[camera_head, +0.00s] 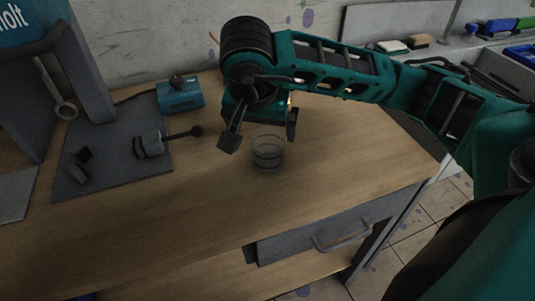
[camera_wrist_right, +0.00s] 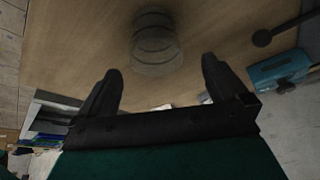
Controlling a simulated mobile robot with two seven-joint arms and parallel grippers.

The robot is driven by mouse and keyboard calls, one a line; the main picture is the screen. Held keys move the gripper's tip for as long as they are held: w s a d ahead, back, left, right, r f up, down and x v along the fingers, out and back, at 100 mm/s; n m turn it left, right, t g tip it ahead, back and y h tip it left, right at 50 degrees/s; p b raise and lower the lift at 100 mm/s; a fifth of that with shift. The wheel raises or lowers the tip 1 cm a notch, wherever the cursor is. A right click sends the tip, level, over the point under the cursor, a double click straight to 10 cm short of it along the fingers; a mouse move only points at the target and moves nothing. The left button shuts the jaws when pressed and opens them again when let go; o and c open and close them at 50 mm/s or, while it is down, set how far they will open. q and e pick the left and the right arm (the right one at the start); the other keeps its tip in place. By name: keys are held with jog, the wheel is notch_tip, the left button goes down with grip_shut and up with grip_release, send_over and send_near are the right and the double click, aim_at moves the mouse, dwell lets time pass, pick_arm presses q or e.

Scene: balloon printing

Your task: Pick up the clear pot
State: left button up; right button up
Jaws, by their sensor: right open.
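The clear pot (camera_head: 268,152) stands upright on the wooden table. It is see-through, with a darker band around it. My right gripper (camera_head: 261,146) is over the table at the pot, with its two fingers spread apart and nothing held between them. In the right wrist view the pot (camera_wrist_right: 156,40) lies beyond the fingertips, roughly centred between the two fingers of the right gripper (camera_wrist_right: 161,68). The fingers do not appear to touch it. My left gripper is not in view.
A dark mat (camera_head: 108,178) left of the pot carries a grey device with a black knob (camera_head: 197,131). A teal box (camera_head: 180,94) stands behind it. The table's front and right are clear. A drawer (camera_head: 325,229) sits below the tabletop.

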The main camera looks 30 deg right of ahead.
aim_at(269, 147)
jog(key=x, duration=0.3)
jog(key=shift+f, duration=0.2)
jog(key=shift+s+x, duration=0.1)
jog(key=shift+x, duration=1.25)
jog(key=shift+s+x, duration=0.15)
jog(key=shift+x, duration=1.25)
jog(key=shift+d, duration=0.1)
jog(key=shift+c, duration=0.3)
jog(key=c, duration=0.9)
